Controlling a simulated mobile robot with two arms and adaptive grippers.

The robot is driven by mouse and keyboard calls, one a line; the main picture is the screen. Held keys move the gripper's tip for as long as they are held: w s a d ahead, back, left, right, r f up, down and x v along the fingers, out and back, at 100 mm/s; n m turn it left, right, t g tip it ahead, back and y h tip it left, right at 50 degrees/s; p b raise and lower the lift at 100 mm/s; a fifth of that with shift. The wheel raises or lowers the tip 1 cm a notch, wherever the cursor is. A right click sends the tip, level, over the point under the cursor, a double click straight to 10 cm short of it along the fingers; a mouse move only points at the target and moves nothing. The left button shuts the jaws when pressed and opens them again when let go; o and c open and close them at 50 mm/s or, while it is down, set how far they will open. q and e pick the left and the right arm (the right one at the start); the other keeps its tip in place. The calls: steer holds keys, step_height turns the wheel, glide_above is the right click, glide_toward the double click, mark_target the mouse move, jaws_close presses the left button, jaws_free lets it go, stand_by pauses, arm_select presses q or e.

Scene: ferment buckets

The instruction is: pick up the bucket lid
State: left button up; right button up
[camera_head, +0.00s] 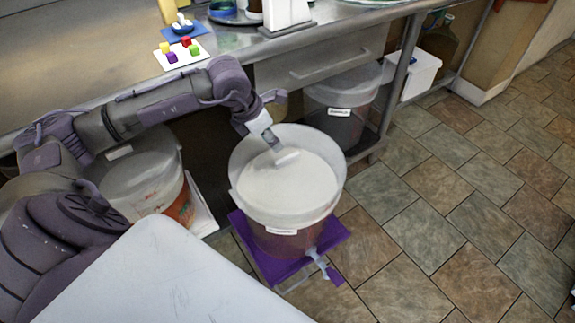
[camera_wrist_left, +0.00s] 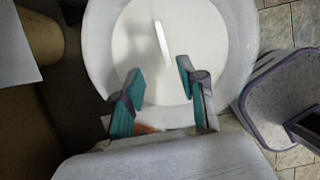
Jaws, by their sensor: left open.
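The bucket lid (camera_head: 290,190) is a white disc with a raised bar-shaped handle (camera_head: 287,157). It sits inside the rim of a large translucent bucket (camera_head: 290,237) on the floor. My left gripper (camera_head: 270,139) is above the far left part of the lid, close to the handle. In the left wrist view the lid (camera_wrist_left: 195,35) fills the upper middle, with the handle (camera_wrist_left: 162,42) standing beyond the fingertips. The left gripper's teal fingers (camera_wrist_left: 159,72) are apart with nothing between them. I cannot tell the exact height above the lid.
A third bucket (camera_head: 140,180) is at left, partly behind my arm. Tiled floor at right is clear.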

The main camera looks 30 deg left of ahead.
mark_target(287, 157)
arm_select(q)
steer(key=x, duration=0.4)
steer(key=shift+d+f, duration=0.15)
steer(key=x, duration=0.1)
steer(key=b+x, duration=0.1)
steer(key=x, duration=0.3)
steer(key=shift+w+d, duration=0.2)
steer(key=shift+d, duration=0.2)
arm_select(e)
steer(key=v, duration=0.4)
steer(key=shift+s+d+r, duration=0.1)
steer(key=shift+r, duration=0.25)
arm_select(q)
jaws_close()
